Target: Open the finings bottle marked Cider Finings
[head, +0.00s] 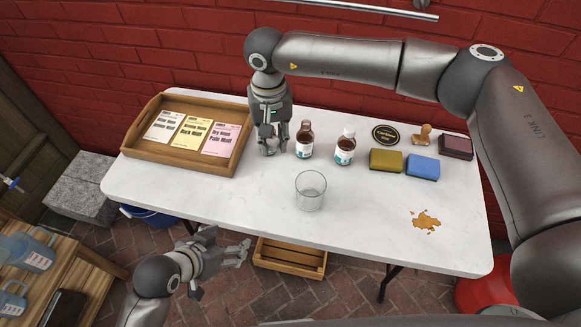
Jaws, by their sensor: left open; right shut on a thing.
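Two brown bottles with white and teal labels stand upright on the white table. The left bottle (305,141) shows a bare brown neck with no white cap on it. The right bottle (345,147) has a white cap. Their label words are too small to read. My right gripper (269,150) points down just left of the left bottle, low over the table. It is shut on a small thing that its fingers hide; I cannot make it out. My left gripper (243,252) is open and empty, in front of the table's front edge.
A wooden tray (138,153) with three packets stands at the left. A clear glass (310,192) is front centre. A yellow sponge (386,160), blue sponge (422,167), black coaster, stamp and ink pad are at the right. An orange-brown spill (426,220) lies front right.

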